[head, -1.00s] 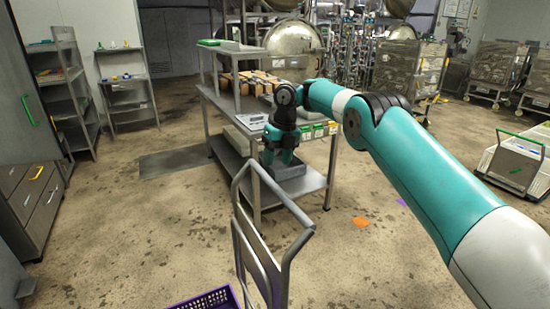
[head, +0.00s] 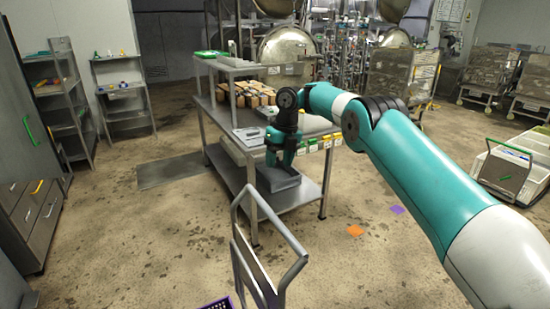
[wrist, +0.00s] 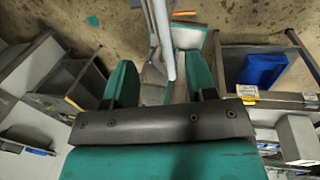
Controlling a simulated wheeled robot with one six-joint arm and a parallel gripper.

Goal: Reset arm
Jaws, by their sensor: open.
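My arm (head: 400,145), teal and white, reaches in from the right of the head view, with its end bent downward. My gripper (head: 282,162) hangs in front of the steel table (head: 228,118), over or near its front edge. In the wrist view the two teal fingers of my gripper (wrist: 163,80) stand wide apart, with no object held between them. A pale bar passes through the gap in that view. I cannot tell its distance from the fingers.
A grey trolley handle (head: 268,240) stands in front of the table, near the purple crate (head: 218,303). Brown packs (head: 258,92) and a scale (head: 249,136) are on the table. A blue bin (wrist: 262,70) shows in the wrist view. Floor is open on the left and right.

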